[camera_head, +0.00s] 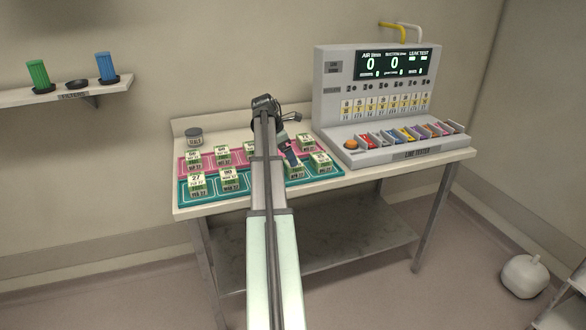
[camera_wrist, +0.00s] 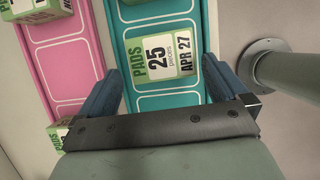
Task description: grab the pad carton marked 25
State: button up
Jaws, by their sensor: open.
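The pad carton marked 25 (camera_wrist: 160,58) has a white and green top label with "APR 27". In the wrist view it lies on the teal tray (camera_wrist: 128,18), between and slightly beyond the blue fingers of my gripper (camera_wrist: 163,70). The gripper is open, with a gap visible on both sides of the carton, and holds nothing. In the head view my gripper (camera_head: 290,153) is over the right part of the trays, partly hidden by my arm. The numbers on the cartons near it are too small to read there, so I cannot tell which is 25.
Other cartons stand on the pink tray (camera_wrist: 63,55) and the teal tray, including those marked 27 (camera_head: 197,184) and 30 (camera_head: 228,179). A leak tester (camera_head: 375,95) stands at the right of the table.

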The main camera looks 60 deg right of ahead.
jog(key=x, duration=0.4)
jog(key=shift+s+d+f, duration=0.15)
jog(key=shift+s+f, duration=0.15)
jog(key=c, duration=0.8)
